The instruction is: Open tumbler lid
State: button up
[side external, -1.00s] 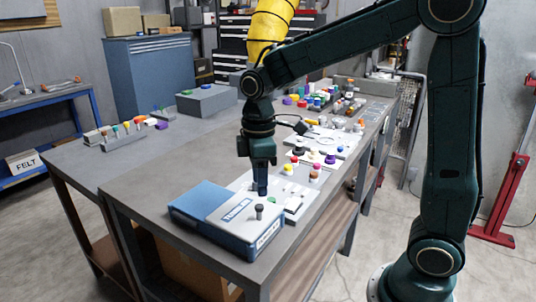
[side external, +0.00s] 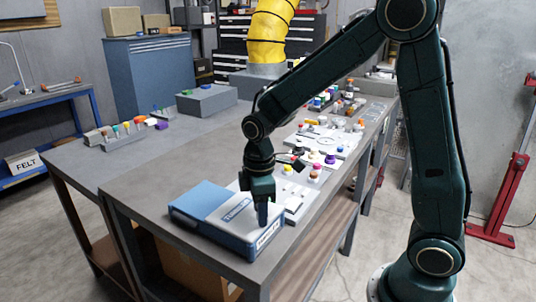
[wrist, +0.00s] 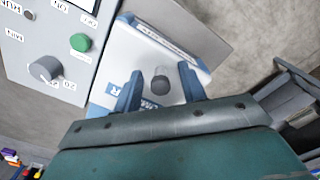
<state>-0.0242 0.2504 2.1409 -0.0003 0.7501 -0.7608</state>
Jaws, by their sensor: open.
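The tumbler (side external: 205,208) is a low blue box with a grey-white section on top, at the near end of the bench. Its top looks flat and closed. A dark round knob (wrist: 160,86) stands on the pale lid (wrist: 150,55) in the wrist view. My gripper (side external: 263,222) is low over the lid, pointing down. In the wrist view my gripper (wrist: 160,80) is open, with one blue finger on each side of the knob and gaps showing. In the side view the finger hides the knob.
A grey control panel (wrist: 50,35) with a green button (wrist: 81,42) and a grey dial (wrist: 44,69) lies beside the tumbler. Several coloured jars (side external: 315,172) stand farther along the bench. The bench left of the tumbler (side external: 140,180) is clear.

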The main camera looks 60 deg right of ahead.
grip_shut()
jog(key=shift+w+r, duration=0.1)
jog(key=shift+w, duration=6.05)
grip_release()
jog(key=shift+s, duration=0.1)
notch_tip(320, 180, up, 14)
jog(key=shift+s, duration=0.1)
